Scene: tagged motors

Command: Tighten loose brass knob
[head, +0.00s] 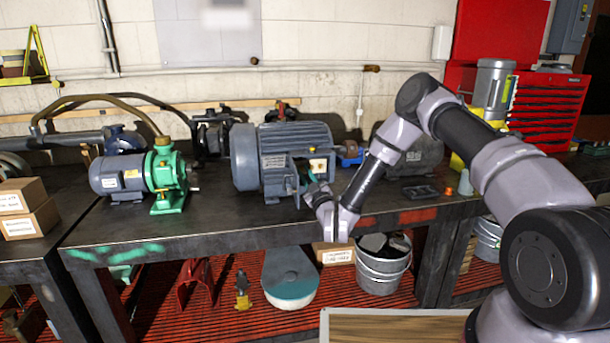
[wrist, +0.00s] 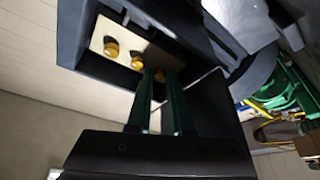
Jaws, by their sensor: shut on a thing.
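The large grey motor (head: 258,158) stands on the workbench, left of my arm. Its open terminal box shows a cream plate (head: 318,166), and the same cream plate (wrist: 126,53) fills the upper left of the wrist view. Two brass knobs stand free on it, a left one (wrist: 111,50) and a middle one (wrist: 138,62). A third brass knob (wrist: 159,75) shows only in part at the fingertips. My gripper (wrist: 158,82) is shut on this third knob with its narrow green fingers. In the head view my gripper (head: 305,185) is at the box's front, its tips hard to make out.
A green pump (head: 166,175) with a blue-grey motor stands to the left on the bench (head: 230,215). A small dark tray (head: 420,192) and an orange cone (head: 448,191) lie to the right. Below are a cardboard box (head: 333,254) and a metal bucket (head: 383,272).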

